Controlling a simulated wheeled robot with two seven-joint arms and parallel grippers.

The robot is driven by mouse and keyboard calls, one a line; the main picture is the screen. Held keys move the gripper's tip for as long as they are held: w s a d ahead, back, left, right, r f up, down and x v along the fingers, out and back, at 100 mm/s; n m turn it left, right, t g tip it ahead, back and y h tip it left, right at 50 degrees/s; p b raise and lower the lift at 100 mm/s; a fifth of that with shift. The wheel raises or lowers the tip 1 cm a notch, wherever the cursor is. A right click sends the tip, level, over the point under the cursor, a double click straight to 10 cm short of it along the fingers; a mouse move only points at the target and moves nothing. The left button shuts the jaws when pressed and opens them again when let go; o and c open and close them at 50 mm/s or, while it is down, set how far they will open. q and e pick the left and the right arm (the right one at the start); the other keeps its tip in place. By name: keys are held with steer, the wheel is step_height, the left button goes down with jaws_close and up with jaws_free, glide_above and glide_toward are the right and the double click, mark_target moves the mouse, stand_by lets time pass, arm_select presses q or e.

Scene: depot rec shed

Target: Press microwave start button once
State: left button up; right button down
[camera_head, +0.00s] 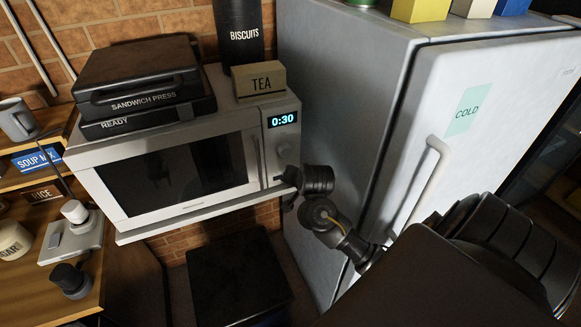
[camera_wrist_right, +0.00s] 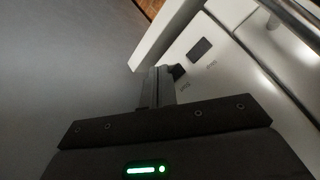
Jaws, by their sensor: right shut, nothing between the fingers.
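The white microwave (camera_head: 185,215) stands on a shelf, its door closed and its window dark. Another dark button (camera_wrist_right: 199,49) lies beyond, clear of the fingers. My left gripper is not in view.
The fridge (camera_head: 335,110) stands close on the right, its handle (camera_head: 425,185) near my right arm. A sandwich press (camera_head: 140,85) and a TEA box (camera_head: 259,79) sit on the microwave. A dark box (camera_head: 238,275) is below. Shelves with a mug (camera_head: 17,120) are left.

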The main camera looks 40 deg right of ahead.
steer(key=shift+w, duration=0.1)
steer(key=shift+w+d, duration=0.15)
steer(key=shift+w, duration=0.15)
